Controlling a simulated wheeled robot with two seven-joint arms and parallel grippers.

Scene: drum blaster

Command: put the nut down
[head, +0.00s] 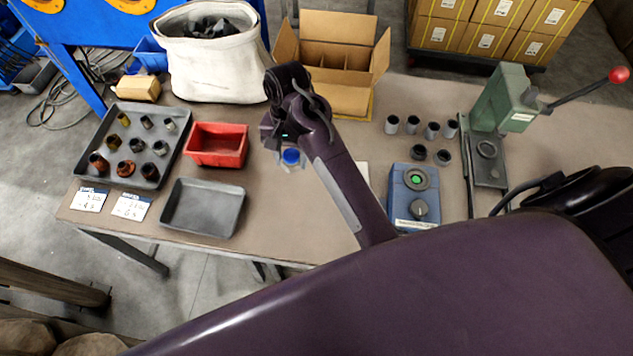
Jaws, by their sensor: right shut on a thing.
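My right gripper (291,165) hangs over the middle of the table, between the red bin and the blue control box. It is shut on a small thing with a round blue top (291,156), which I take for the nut. Its shape is partly hidden by the fingers. It looks held above the table top, though the gap is hard to judge. My left gripper is not in view. A dark grey tray (177,142) at the left holds several dark and rusty parts. An empty grey tray (204,208) and a red bin (216,145) stand beside it.
Paper labels (130,206) lie at the table's front left. A white drum bag (212,65) and open carton (337,60) stand behind. A blue control box (413,196), several grey cylinders (433,130) and a green press (500,100) are at the right.

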